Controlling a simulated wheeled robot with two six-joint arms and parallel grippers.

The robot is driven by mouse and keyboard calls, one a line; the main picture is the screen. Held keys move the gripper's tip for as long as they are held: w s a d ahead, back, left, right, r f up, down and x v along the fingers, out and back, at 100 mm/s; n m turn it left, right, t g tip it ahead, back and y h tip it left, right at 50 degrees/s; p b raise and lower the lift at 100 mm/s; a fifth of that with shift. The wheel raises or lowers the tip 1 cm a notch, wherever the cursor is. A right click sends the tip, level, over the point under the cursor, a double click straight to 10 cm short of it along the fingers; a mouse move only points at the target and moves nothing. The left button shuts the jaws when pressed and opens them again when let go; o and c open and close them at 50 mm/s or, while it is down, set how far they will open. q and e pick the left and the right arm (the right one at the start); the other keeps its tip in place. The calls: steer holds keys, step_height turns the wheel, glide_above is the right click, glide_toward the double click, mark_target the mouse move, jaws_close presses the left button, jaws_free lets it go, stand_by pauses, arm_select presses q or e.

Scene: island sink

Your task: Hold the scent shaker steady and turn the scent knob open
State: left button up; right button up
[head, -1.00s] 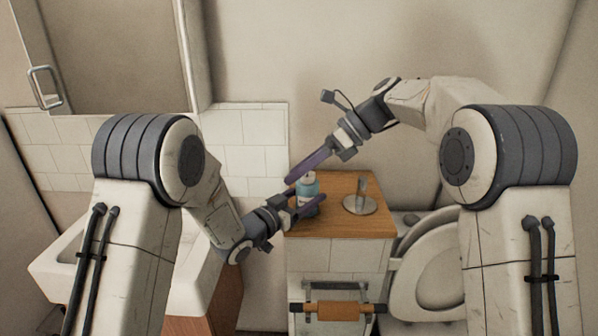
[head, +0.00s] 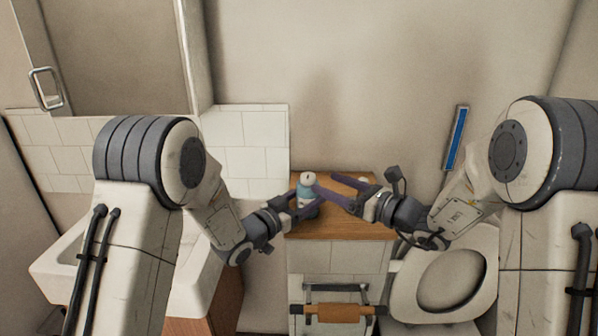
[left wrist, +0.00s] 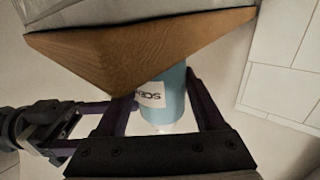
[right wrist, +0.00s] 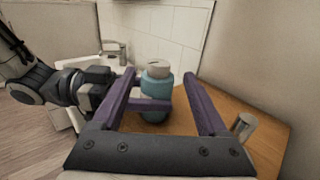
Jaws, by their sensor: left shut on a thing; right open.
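The scent shaker (head: 306,191) is a teal bottle standing upright on the wooden cabinet top. Its label, partly reading "SCEN", shows in the left wrist view (left wrist: 152,95). The scent knob (head: 308,178) is the pale round cap on top of the shaker, also seen in the right wrist view (right wrist: 158,69). My left gripper (head: 302,208) is shut on the shaker's body from the left. My right gripper (head: 338,187) is open and empty, reaching in from the right. Its left finger is close to the shaker in the picture; I cannot tell whether it touches.
The wooden cabinet top (head: 345,226) has a small metal stand on its right, seen in the right wrist view (right wrist: 244,126). A sink (head: 60,262) is at the left and a toilet (head: 487,272) at the right. A wall rises behind.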

steer(key=x, duration=1)
steer(key=shift+a, duration=0.1)
jaws_close()
